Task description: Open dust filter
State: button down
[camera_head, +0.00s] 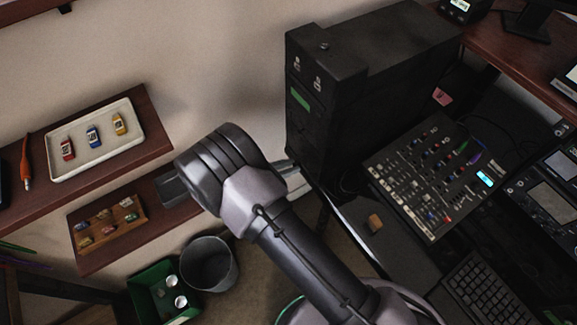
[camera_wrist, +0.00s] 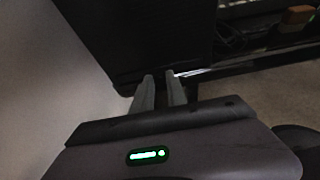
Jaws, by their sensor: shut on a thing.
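A black computer tower (camera_head: 370,75) stands upright at the back, right of the wall. In the wrist view its dark side (camera_wrist: 140,35) fills the upper middle. My gripper (camera_head: 291,167) is at the tower's lower front edge, partly hidden behind my wrist in the head view. In the wrist view my gripper's two fingers (camera_wrist: 161,76) reach the tower's bottom edge with a narrow gap between them. They are shut on what appears to be the edge of the dust filter. The filter itself is too dark to make out apart from the tower.
A mixer with knobs (camera_head: 428,180) and a keyboard (camera_head: 480,292) lie on the desk at right. Shelves at left hold a white tray (camera_head: 97,140) and a wooden board (camera_head: 108,222). A grey bin (camera_head: 209,264) and a green box (camera_head: 163,292) stand below.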

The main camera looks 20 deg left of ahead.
jog(key=s+a, duration=0.5)
jog(key=s, duration=0.1)
jog(key=shift+s+a+b, duration=0.35)
jog(key=shift+b, duration=0.05)
jog(key=c, duration=1.3)
grip_release()
jog(key=shift+c, duration=0.2)
jog(key=shift+r, duration=0.1)
